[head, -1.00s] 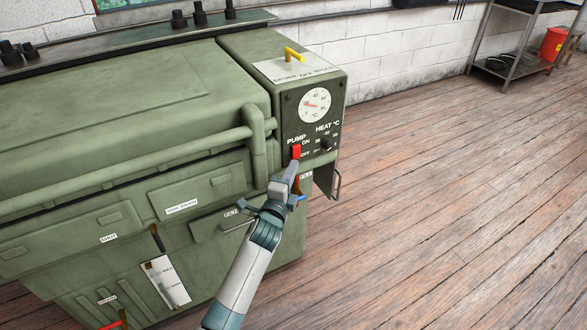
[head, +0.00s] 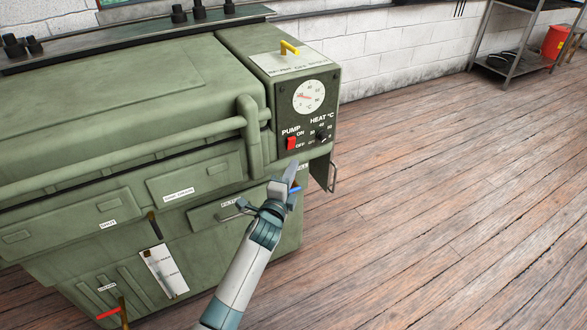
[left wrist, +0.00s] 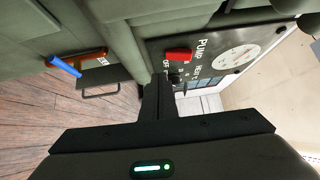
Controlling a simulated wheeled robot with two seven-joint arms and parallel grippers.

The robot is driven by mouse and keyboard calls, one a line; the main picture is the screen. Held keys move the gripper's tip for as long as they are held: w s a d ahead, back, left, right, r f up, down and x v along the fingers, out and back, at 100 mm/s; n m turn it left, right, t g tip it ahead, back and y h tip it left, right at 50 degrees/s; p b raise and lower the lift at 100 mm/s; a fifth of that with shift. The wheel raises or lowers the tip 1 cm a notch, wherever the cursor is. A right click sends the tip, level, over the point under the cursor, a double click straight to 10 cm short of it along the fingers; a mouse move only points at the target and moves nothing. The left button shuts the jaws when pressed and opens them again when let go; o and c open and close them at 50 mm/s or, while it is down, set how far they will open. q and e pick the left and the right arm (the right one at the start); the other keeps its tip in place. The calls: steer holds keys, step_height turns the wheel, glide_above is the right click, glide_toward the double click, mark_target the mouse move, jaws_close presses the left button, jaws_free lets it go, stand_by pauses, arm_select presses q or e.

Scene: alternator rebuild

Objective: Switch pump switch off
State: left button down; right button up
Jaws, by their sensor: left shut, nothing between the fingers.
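The red pump switch (head: 291,143) sits on the dark control panel (head: 316,122) of the green machine, beside the ON and OFF labels. The picture is too small to tell surely which way it is tipped. It also shows in the left wrist view (left wrist: 178,55), just ahead of the fingertips. My left gripper (head: 293,167) is shut and empty, a little below the switch and apart from it in the head view. In the left wrist view its dark fingers (left wrist: 160,88) are together. My right gripper is not in view.
A round gauge (head: 309,97) and a dark heat knob (head: 321,136) share the panel. A blue-handled valve (left wrist: 64,66) and a metal loop handle (left wrist: 100,93) lie low near the left gripper. Wooden floor to the right is clear.

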arm_select(q)
steer(key=f+v, duration=0.1)
steer(key=v, duration=0.9)
steer(key=shift+s+f, duration=0.15)
steer(key=shift+f, duration=0.15)
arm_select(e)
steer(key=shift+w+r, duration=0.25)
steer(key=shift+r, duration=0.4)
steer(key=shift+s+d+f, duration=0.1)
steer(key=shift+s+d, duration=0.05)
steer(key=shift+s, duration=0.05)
